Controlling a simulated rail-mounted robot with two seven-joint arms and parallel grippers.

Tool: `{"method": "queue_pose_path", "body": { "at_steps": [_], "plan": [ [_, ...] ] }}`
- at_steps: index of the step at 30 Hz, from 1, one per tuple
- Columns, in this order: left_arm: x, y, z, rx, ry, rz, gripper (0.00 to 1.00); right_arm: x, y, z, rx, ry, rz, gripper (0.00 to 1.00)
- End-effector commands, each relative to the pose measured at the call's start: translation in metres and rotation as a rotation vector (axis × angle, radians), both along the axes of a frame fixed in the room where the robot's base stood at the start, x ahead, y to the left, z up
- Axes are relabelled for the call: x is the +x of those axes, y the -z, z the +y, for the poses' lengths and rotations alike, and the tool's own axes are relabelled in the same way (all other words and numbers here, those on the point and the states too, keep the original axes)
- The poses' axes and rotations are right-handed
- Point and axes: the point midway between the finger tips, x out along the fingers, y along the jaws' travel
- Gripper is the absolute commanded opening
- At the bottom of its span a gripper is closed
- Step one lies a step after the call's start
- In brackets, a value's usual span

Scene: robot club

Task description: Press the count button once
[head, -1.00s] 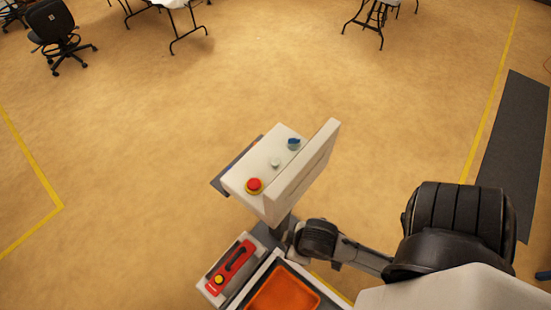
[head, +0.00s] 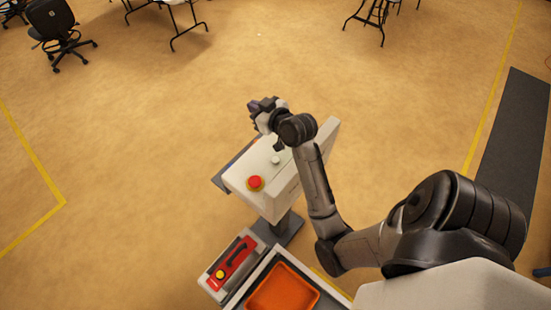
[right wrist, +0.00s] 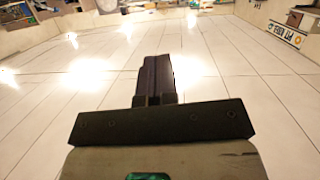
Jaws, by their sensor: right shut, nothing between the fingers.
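A control box (head: 262,190) on a post has a sloped pale top with a red button (head: 255,183) in a yellow ring and a small pale button (head: 275,160) beside it. No label is readable, so I cannot tell which is the count button. My right gripper (head: 257,104) is above and beyond the box's far end, apart from both buttons. My right wrist hides the blue knob seen earlier. In the right wrist view the fingers (right wrist: 155,78) are together and empty, with pale floor beyond them. My left gripper is not in view.
An orange tray (head: 283,290) and a red device with a yellow button (head: 232,263) sit near the front, below the box. A chair (head: 57,30) and tables stand far back. A dark mat (head: 515,150) lies at right.

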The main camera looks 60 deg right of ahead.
Motion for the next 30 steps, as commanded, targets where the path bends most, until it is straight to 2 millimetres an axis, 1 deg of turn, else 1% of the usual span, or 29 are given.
{"method": "queue_pose_path", "body": {
  "at_steps": [1, 2, 3, 5, 6, 7, 8, 9, 10, 11, 12, 13, 14, 15, 17, 18, 20, 21, 24, 25, 27, 30],
  "plan": [
    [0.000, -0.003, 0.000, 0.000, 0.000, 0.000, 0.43, 0.004, -0.020, -0.030, 0.013, 0.069, -0.097, 0.00],
    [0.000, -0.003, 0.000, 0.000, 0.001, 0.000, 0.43, 0.004, -0.029, -0.048, 0.016, 0.111, -0.151, 0.00],
    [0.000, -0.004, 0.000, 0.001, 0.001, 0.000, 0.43, 0.001, -0.040, -0.072, 0.023, 0.174, -0.226, 0.00],
    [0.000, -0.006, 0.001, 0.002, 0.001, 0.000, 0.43, -0.008, -0.052, -0.109, 0.040, 0.285, -0.340, 0.00],
    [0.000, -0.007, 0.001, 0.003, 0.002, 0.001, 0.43, -0.016, -0.056, -0.133, 0.059, 0.370, -0.415, 0.00],
    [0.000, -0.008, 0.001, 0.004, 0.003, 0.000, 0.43, -0.024, -0.056, -0.150, 0.076, 0.437, -0.467, 0.00],
    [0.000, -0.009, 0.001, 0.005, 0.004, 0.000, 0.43, -0.033, -0.054, -0.165, 0.094, 0.507, -0.514, 0.00],
    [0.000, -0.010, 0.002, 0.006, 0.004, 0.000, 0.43, -0.044, -0.047, -0.183, 0.125, 0.604, -0.570, 0.00],
    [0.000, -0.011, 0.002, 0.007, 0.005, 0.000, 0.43, -0.052, -0.040, -0.193, 0.151, 0.678, -0.606, 0.00],
    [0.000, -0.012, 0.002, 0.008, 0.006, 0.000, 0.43, -0.060, -0.030, -0.202, 0.181, 0.755, -0.638, 0.00],
    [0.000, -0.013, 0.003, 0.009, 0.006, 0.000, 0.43, -0.071, -0.014, -0.210, 0.228, 0.859, -0.672, 0.00],
    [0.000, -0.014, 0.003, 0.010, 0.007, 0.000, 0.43, -0.077, 0.001, -0.213, 0.266, 0.938, -0.689, 0.00],
    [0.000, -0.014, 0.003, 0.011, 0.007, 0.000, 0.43, -0.082, 0.017, -0.214, 0.308, 1.016, -0.700, 0.00],
    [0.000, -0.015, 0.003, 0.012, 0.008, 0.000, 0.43, -0.086, 0.039, -0.210, 0.369, 1.117, -0.704, 0.00],
    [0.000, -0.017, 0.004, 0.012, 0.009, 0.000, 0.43, -0.088, 0.074, -0.197, 0.467, 1.259, -0.689, 0.00],
    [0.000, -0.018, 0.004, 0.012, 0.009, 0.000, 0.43, -0.086, 0.095, -0.184, 0.528, 1.336, -0.668, 0.00],
    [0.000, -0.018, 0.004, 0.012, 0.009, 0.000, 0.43, -0.082, 0.121, -0.165, 0.610, 1.431, -0.629, 0.00],
    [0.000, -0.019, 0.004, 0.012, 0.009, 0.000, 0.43, -0.078, 0.136, -0.150, 0.661, 1.482, -0.600, 0.00],
    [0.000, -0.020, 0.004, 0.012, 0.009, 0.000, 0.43, -0.066, 0.163, -0.118, 0.766, 1.575, -0.527, 0.00],
    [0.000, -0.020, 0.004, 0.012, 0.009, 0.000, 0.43, -0.063, 0.169, -0.109, 0.793, 1.596, -0.507, 0.00],
    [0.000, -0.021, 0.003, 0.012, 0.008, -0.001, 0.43, -0.055, 0.180, -0.090, 0.846, 1.633, -0.465, 0.00],
    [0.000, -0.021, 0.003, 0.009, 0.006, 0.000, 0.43, -0.048, 0.191, -0.070, 0.900, 1.667, -0.417, 0.00]
  ]
}}
